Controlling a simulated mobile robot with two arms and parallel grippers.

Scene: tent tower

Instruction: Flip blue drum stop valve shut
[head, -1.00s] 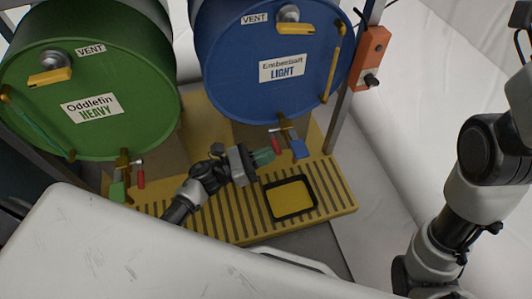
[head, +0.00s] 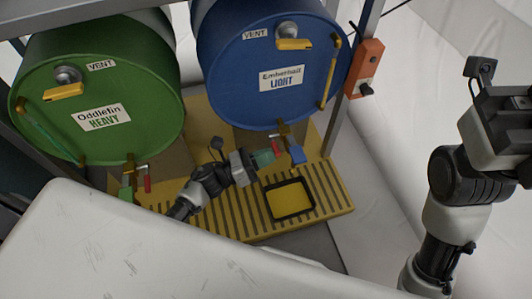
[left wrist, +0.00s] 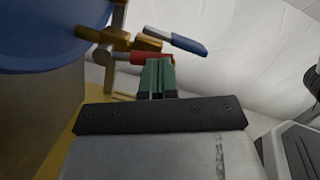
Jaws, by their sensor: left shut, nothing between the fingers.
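The blue drum (head: 240,90) stands at the upper middle in the head view. A brass valve (head: 283,130) sits at its lower edge, with a red handle (head: 275,146) and a blue handle (head: 297,155) hanging down. My left gripper (head: 268,157) has green fingers, shut and empty, close to the red handle. In the left wrist view the fingertips (left wrist: 157,72) are right at the red handle (left wrist: 145,57), partly covering it; contact is not clear. The blue handle (left wrist: 175,40) points right there, beyond the fingers. My right gripper's fingers are out of view.
A green drum (head: 150,130) with its own red and green handles stands to the left. A yellow slatted platform (head: 230,225) holds a black-rimmed tray (head: 290,212) below the blue drum. An orange box (head: 366,65) is on the right post. A white surface fills the lower left.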

